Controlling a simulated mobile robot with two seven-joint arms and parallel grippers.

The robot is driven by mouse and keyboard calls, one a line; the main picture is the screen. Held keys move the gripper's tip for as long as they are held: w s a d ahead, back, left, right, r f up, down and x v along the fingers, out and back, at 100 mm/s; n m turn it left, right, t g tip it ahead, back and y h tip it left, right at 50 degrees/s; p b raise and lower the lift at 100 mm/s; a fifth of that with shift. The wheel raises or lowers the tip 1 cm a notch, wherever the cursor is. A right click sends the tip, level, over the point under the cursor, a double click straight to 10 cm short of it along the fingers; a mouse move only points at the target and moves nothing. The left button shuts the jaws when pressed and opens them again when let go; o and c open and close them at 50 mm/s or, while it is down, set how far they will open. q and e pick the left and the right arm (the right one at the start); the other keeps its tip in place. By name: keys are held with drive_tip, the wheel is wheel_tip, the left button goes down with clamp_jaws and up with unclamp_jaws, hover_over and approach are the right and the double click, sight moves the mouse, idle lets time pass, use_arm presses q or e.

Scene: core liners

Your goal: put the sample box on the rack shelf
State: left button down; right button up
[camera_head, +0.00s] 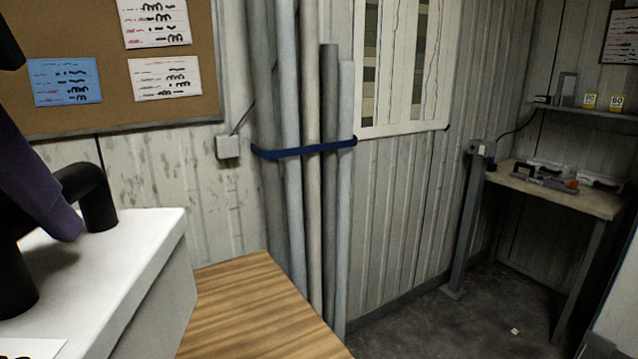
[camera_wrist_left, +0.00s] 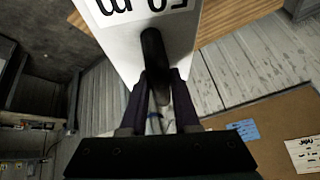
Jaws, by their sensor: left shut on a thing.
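The sample box (camera_head: 150,262) is white with a black handle (camera_head: 92,186) on top, at the left edge of the head view. In the left wrist view the box (camera_wrist_left: 190,50) shows a white label with black writing. My left gripper (camera_wrist_left: 160,82) has purple fingers shut on the handle; one finger also shows in the head view (camera_head: 42,190). The box is beside or over a wooden top; I cannot tell whether it touches it. I cannot make out which surface is the rack shelf. My right gripper is out of view.
The wooden top (camera_head: 255,305) is bare where it shows. Tall pipes (camera_head: 310,200) stand behind it, tied by a blue strap (camera_head: 305,150). A workbench (camera_head: 560,193) with tools and a wall shelf (camera_head: 590,110) are at the far right. Floor (camera_head: 430,325) shows between.

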use_arm(q)
wheel_tip(320, 180, up, 36)
drive_tip(key=p, duration=3.4)
drive_tip(key=shift+f, duration=0.25)
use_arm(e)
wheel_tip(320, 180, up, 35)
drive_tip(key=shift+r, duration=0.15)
